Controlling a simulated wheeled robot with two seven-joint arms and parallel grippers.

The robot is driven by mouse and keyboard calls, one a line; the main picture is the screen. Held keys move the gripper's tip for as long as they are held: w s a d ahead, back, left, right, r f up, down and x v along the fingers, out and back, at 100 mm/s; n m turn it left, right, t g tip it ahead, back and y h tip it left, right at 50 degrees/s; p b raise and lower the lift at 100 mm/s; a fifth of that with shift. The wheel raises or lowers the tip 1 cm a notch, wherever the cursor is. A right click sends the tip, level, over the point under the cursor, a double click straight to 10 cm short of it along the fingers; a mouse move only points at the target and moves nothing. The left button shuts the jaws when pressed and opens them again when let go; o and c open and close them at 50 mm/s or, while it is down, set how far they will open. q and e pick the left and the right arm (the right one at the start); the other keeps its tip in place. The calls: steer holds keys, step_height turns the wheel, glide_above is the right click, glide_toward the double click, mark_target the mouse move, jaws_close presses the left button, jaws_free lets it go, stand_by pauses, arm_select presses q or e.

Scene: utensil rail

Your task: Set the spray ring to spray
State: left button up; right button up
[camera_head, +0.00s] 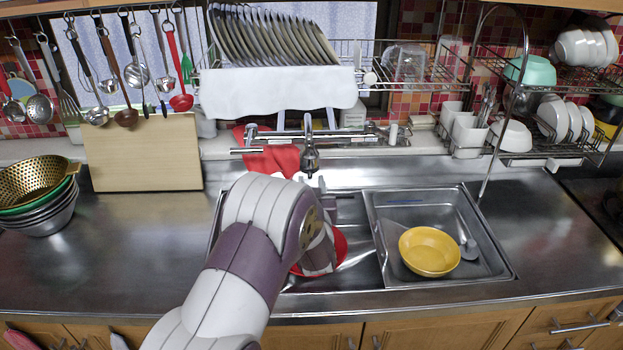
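The chrome faucet (309,150) rises behind the left sink basin, with its spout head pointing down toward the basin. The spray ring is too small to make out clearly at the spout's lower end, and its setting cannot be read. My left arm comes up from the bottom of the view, and my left gripper (325,188) is just below and in front of the spout. My forearm and wrist hide much of it, so its finger opening and any contact with the spout are unclear. My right gripper is out of view.
A red bowl (340,246) lies in the left basin, partly behind my wrist. A yellow bowl (429,250) sits in the right basin.

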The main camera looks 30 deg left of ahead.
arm_select(q)
steer(key=shift+w+a, duration=0.6)
steer(key=shift+a, duration=0.05)
steer(key=shift+w, duration=0.15)
steer(key=shift+d, duration=0.1)
jaws_close()
